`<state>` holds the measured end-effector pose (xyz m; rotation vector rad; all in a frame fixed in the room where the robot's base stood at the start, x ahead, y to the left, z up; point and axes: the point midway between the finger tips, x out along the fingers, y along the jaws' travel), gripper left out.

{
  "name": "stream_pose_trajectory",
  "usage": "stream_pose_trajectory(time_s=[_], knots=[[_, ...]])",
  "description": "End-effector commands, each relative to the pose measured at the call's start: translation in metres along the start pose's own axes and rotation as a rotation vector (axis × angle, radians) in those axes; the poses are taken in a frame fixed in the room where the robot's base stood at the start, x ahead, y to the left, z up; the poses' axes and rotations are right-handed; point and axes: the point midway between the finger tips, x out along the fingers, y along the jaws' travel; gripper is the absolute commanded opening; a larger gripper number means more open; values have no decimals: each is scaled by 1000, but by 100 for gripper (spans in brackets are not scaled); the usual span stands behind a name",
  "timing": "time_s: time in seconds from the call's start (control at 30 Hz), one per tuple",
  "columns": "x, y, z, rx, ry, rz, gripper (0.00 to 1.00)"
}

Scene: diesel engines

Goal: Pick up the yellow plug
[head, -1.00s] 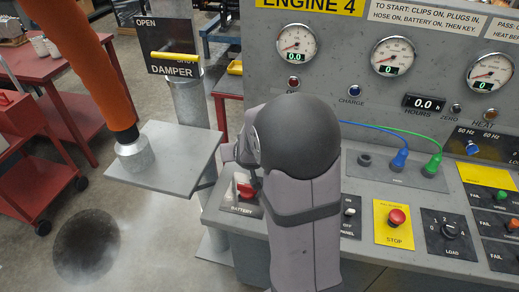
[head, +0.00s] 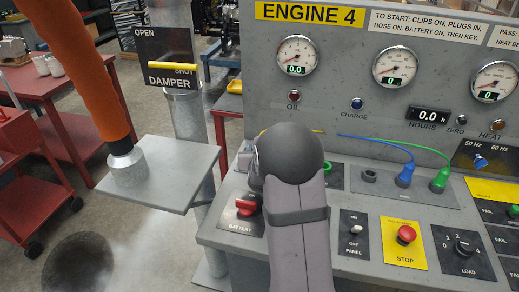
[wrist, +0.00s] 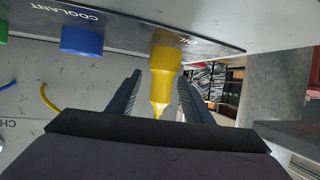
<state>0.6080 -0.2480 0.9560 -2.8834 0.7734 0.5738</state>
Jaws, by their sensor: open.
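The yellow plug (wrist: 161,82) shows in the wrist view, with its wide end against a panel edge marked OIL and its narrow end toward the camera. My gripper (wrist: 159,76) is open, with one dark finger on each side of the plug. A gap shows between the plug and each finger. In the head view my own arm hides the gripper and the plug. A short piece of yellow (head: 318,131) shows just right of my wrist there.
A blue fitting (wrist: 82,41) marked COOLANT sits beside the yellow plug. In the head view a blue plug (head: 404,176) and a green plug (head: 440,181) stand on the console to the right. The red battery switch (head: 247,206) and a grey shelf (head: 175,165) are to the left.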

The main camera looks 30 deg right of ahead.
Motion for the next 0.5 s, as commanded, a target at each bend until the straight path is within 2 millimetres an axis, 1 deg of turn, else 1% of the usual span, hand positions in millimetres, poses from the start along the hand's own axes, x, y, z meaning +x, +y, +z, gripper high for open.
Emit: stream_pose_trajectory(time_s=[0.17,0.27,0.5], knots=[[2,0,-1,0,0,0,46],[7,0,-1,0,-1,0,46],[31,-3,-5,-1,-2,0,46]])
